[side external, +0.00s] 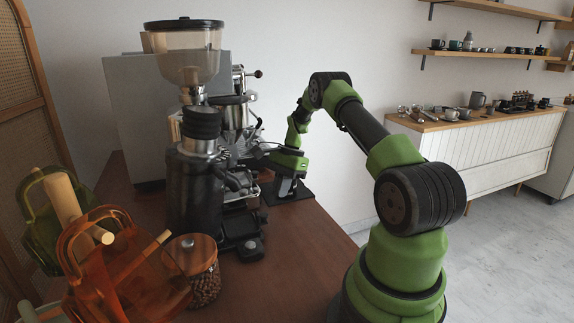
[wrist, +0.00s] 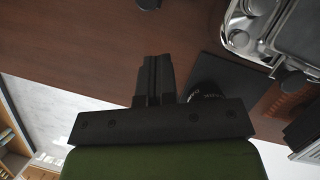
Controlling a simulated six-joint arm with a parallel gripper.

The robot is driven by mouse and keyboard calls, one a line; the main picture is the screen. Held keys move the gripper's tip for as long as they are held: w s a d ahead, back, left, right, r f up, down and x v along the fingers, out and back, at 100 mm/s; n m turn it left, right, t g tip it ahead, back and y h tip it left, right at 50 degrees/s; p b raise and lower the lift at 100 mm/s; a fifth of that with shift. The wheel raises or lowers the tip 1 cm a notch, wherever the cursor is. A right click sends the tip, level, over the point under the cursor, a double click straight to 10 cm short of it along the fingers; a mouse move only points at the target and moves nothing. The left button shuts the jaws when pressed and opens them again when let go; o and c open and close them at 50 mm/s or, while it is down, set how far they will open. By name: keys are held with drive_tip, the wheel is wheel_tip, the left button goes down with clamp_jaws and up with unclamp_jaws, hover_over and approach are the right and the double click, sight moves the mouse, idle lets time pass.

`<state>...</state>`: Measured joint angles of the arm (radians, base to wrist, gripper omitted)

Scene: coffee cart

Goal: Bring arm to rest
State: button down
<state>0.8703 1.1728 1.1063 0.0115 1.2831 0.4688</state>
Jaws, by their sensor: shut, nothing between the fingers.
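My gripper (side external: 285,186) points down near the right edge of the wooden counter (side external: 290,236), beside the espresso machine, in the side external view. In the wrist view my gripper (wrist: 158,66) has its two dark fingers together with nothing between them. The brown counter top (wrist: 100,55) lies below the fingers. My green and black arm arches from its base at lower right over to the counter. Whether the fingertips touch anything is not clear.
A black coffee grinder (side external: 195,185) stands left of my gripper, before the grey espresso machine (side external: 128,110). A black mat (side external: 300,193) lies by my gripper. A jar of beans (side external: 200,275) and an orange translucent vessel (side external: 125,270) stand at front left. Open counter lies in front.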

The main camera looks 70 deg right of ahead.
drive_tip(key=w+v, duration=0.1)
drive_tip(key=v, duration=0.6)
drive_tip(key=a+r+n+t+h, duration=0.25)
drive_tip(key=a+r+n, duration=0.65)
drive_tip(key=a+r, duration=0.9)
drive_tip(key=s+a+n+t, duration=0.3)
drive_tip(key=s+a+n, duration=0.5)
drive_tip(key=s+a, duration=0.5)
drive_tip(key=shift+s+r+n, duration=0.3)
drive_tip(key=shift+s+n, duration=0.1)
drive_tip(key=shift+s, duration=0.4)
